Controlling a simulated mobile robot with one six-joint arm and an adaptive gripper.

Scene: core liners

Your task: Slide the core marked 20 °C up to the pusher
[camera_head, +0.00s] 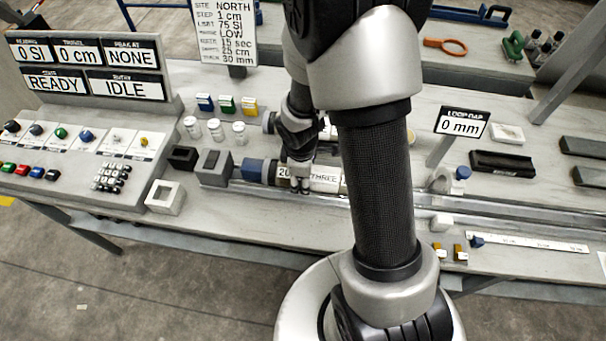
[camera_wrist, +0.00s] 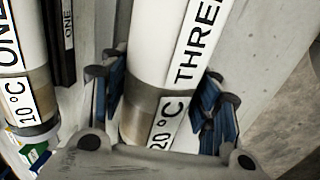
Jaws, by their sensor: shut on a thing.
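The core marked 20 °C and THREE (camera_head: 324,178) is a white cylinder lying in a long rail on the bench. In the wrist view it (camera_wrist: 152,45) runs up the picture, with a tan band near its labelled end. My gripper (camera_head: 300,183) is shut on this core near that end. In the wrist view my gripper (camera_wrist: 160,108) has one blue-padded finger on each side of the core. Left of the core, a blue cylindrical piece (camera_head: 252,169) joins a grey block (camera_head: 214,167), apparently the pusher. My gripper hides part of the core, so I cannot tell whether they touch.
A second core marked 10 °C and ONE (camera_wrist: 18,55) lies beside mine in the wrist view. Small white jars (camera_head: 215,130) stand behind the rail. A control panel (camera_head: 85,70) reads READY and IDLE. A sign (camera_head: 461,124) reads 0 mm.

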